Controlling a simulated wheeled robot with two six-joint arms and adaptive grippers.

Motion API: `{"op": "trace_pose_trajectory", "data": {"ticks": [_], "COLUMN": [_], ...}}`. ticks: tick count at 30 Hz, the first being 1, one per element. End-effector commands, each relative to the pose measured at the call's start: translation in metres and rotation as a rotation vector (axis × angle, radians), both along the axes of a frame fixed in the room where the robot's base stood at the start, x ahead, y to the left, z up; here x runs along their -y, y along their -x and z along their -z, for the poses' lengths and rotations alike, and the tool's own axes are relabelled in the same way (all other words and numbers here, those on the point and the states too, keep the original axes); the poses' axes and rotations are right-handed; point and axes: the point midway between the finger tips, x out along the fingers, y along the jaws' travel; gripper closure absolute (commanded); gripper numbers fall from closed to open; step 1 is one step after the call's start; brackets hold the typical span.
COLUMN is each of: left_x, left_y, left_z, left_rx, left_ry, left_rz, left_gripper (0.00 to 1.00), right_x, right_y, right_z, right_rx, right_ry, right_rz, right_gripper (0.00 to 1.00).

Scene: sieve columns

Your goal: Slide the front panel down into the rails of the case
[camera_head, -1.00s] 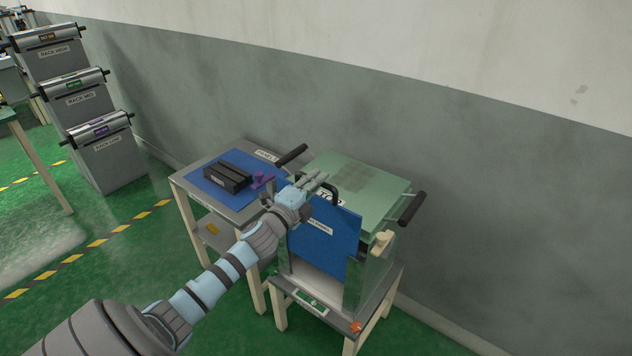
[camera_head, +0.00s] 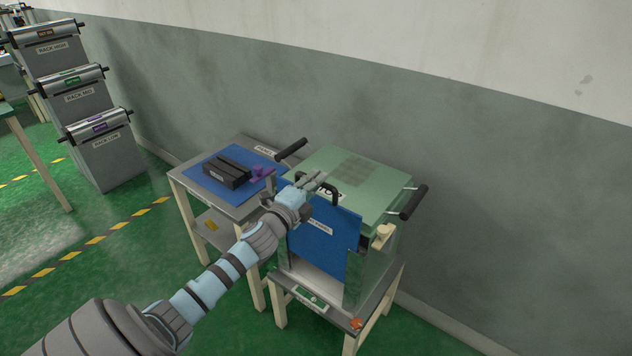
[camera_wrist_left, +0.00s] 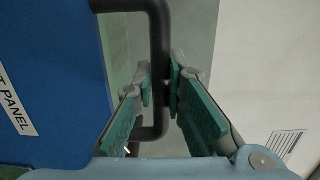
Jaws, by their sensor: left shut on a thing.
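The blue front panel (camera_head: 325,243) stands upright at the front of the green case (camera_head: 378,272), and below its lower edge the case front is open. The panel's face also fills the left of the left wrist view (camera_wrist_left: 55,75). My left gripper (camera_head: 318,183) is at the panel's top edge, shut on the black handle. In the left wrist view the gripper fingers (camera_wrist_left: 163,95) close around the dark handle bar (camera_wrist_left: 158,45). Whether the panel's edges sit inside the rails is hard to tell. My right gripper is not in view.
The case stands on a small table (camera_head: 332,312) with an orange knob (camera_head: 356,323) at its front corner. Black handles (camera_head: 413,203) stick out from the case top. A side table (camera_head: 212,208) at left holds a blue mat and a black block (camera_head: 227,174).

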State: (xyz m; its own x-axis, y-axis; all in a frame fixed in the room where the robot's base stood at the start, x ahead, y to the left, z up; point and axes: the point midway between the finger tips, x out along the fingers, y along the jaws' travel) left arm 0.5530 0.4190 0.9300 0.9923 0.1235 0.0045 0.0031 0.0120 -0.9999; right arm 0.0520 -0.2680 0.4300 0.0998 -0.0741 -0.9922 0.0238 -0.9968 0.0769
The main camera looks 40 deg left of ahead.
Motion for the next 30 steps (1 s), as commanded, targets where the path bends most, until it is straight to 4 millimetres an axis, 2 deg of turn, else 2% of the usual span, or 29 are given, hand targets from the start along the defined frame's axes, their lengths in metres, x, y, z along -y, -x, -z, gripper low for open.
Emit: {"op": "trace_pose_trajectory", "data": {"ticks": [30], "left_x": [0.0], "left_y": [0.0], "left_z": [0.024], "left_rx": [0.002], "left_ry": [0.001], "left_rz": [0.001], "left_gripper": [1.0], "right_x": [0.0], "right_y": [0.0], "right_z": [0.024], "right_rx": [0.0], "right_ry": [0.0], "right_rz": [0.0], "right_gripper": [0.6]}}
